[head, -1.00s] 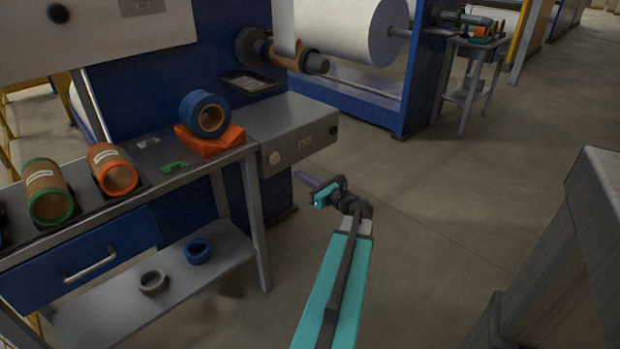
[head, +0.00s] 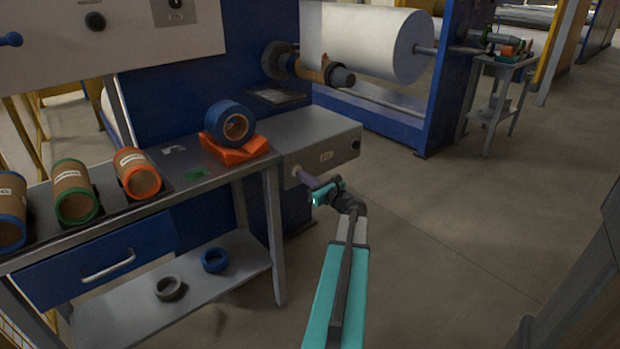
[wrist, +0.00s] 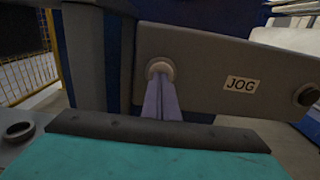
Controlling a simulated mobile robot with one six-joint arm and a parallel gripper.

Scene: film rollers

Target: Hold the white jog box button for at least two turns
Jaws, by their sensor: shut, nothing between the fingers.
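The jog box (head: 330,147) is a grey box on the side of the blue machine, with a JOG label (wrist: 240,84) on its front face in the wrist view. Its round white button (wrist: 160,66) sits at the left of that face. My gripper (wrist: 161,80) is shut and empty, its two purple fingers together and pointing at the button. The fingertips overlap the button's lower part; I cannot tell whether they press it in. In the head view my gripper (head: 298,171) is at the box's front face and covers most of the button.
A metal bench (head: 160,205) at left holds several cardboard cores with coloured ends, and a blue roll (head: 228,124) on an orange block (head: 234,150). A dark knob (wrist: 306,95) is on the box's right end. A cored shaft (head: 318,72) sticks out above.

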